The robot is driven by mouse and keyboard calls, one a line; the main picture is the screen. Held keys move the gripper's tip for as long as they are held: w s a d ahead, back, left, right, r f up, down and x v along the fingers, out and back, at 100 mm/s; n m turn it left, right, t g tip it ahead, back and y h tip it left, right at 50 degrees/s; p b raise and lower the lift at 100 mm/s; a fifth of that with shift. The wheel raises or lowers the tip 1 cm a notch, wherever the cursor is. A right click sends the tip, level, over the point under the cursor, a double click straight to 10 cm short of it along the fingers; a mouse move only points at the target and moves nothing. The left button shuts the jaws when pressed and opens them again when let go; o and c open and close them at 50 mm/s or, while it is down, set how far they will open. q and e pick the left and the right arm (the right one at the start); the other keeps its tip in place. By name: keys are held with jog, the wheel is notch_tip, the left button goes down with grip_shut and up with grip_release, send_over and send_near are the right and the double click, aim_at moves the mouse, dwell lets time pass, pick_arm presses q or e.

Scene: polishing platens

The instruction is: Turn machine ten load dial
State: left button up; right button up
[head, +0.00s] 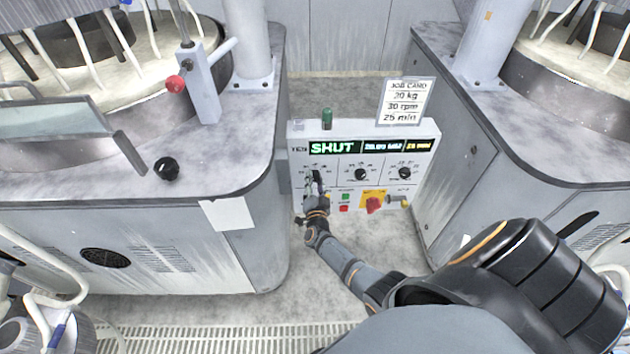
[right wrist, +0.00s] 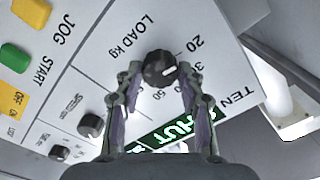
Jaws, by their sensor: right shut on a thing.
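The machine ten control box (head: 295,172) stands between two large machines in the head view. Its load dial (right wrist: 159,69), a black knob with a white mark, sits under "LOAD kg" in the right wrist view. The mark points roughly toward the 30. My right gripper (head: 317,184) is at the box's left dial in the head view. In the right wrist view its fingers (right wrist: 160,76) are shut on the dial from both sides and partly hide the scale. The job card (head: 405,101) above the box reads 20 kg, 30 rpm, 25 min. My left gripper is out of view.
Two more black dials (head: 361,174) (head: 405,173) sit right of the load dial. Below are green and red buttons (head: 344,209) and a red switch on a yellow plate (head: 374,204). A green lamp (head: 327,118) tops the box. Machine housings flank it closely.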

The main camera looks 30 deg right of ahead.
dwell(0.5)
jog(key=o, duration=1.2)
jog(key=v, duration=1.2)
jog(key=shift+s, duration=0.1)
jog(key=shift+f, duration=0.1)
